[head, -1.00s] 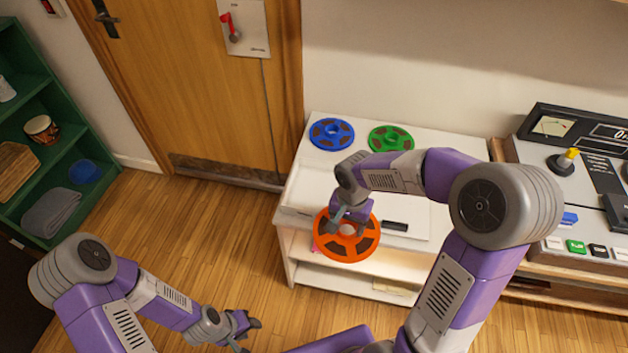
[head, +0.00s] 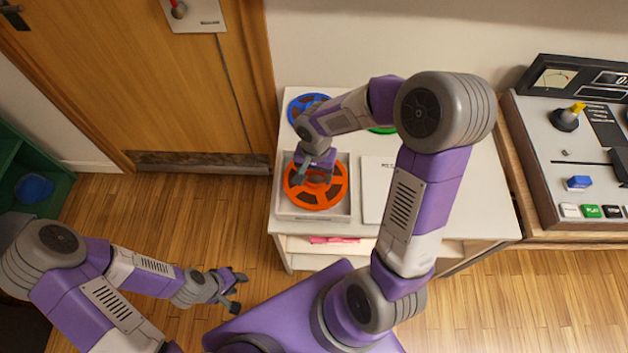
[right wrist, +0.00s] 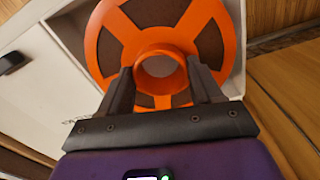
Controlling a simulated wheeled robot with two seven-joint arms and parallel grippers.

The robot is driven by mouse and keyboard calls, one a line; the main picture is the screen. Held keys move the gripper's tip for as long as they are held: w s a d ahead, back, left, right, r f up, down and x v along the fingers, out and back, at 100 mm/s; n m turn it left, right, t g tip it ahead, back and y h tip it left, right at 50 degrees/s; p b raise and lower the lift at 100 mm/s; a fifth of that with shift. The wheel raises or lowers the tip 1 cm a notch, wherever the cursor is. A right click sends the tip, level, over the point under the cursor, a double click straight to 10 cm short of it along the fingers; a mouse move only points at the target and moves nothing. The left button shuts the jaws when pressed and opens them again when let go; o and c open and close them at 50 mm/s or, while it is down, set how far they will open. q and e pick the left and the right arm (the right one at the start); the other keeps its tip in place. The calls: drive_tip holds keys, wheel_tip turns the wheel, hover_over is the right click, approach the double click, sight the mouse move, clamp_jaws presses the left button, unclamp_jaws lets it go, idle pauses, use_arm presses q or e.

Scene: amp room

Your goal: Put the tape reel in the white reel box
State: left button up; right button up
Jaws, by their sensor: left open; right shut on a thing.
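The orange tape reel (head: 316,207) is over or inside the open white reel box (head: 285,213) on the white table. I cannot tell whether it touches the box floor. My right gripper (head: 317,176) is shut on the reel's raised hub from above. In the right wrist view the fingers (right wrist: 160,68) sit on either side of the hub, the orange reel (right wrist: 104,45) lies flat in front, and white box wall shows beside it. My left gripper (head: 238,292) is open and empty over the floor at lower left.
A white lid (head: 374,188) with lettering lies right of the box. A blue reel (head: 297,108) and a mostly hidden green reel (head: 382,130) lie at the table's back. A control console (head: 545,165) stands to the right.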

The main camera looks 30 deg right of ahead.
wheel_tip(320, 180, down, 4)
drive_tip(key=shift+w+f+b, duration=0.1)
drive_tip(key=shift+w+b, duration=0.05)
drive_tip(key=shift+b, duration=0.55)
drive_tip(key=o, duration=1.3)
